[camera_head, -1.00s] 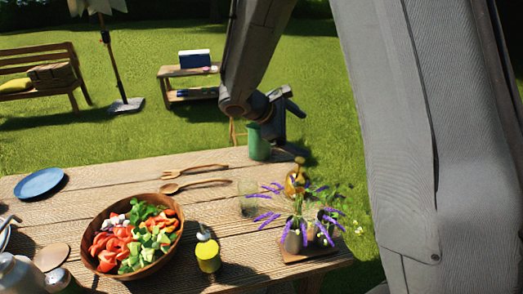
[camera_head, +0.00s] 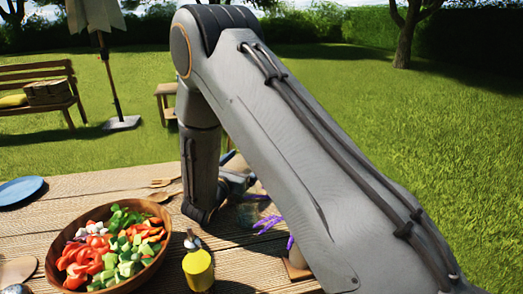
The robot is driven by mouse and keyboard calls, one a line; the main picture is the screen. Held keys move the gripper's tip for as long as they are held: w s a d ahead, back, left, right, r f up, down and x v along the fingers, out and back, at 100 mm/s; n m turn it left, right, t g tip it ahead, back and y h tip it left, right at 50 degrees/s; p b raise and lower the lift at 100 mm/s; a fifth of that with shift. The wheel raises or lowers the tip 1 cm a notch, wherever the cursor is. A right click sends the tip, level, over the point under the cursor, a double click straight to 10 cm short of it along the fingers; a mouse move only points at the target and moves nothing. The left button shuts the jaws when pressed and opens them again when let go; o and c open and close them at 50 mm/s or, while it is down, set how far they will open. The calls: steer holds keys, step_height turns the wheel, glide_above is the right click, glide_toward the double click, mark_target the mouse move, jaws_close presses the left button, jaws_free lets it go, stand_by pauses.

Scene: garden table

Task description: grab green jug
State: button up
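The green jug does not show now; my arm covers the far part of the table where it stood a second ago. My gripper (camera_head: 240,183) is low over the far side of the wooden table (camera_head: 110,182), partly hidden behind my own arm. Its fingertips cannot be made out, so I cannot tell whether it is open, shut or touching the jug.
A wooden bowl of salad (camera_head: 62,240), a yellow bottle (camera_head: 198,268) and a blue plate (camera_head: 20,190) stand on the table. Wooden cutlery (camera_head: 160,183) lies near the far edge. Purple flowers (camera_head: 268,223) are partly behind my arm, close to the gripper.

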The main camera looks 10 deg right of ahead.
steer(key=p+x, duration=0.1)
steer(key=x, duration=0.7)
steer(key=shift+w+d+f+p, duration=0.1)
steer(key=shift+d+f+p, duration=0.05)
steer(key=shift+p, duration=0.25)
steer(key=c, duration=1.4)
steer(key=shift+c, duration=0.7)
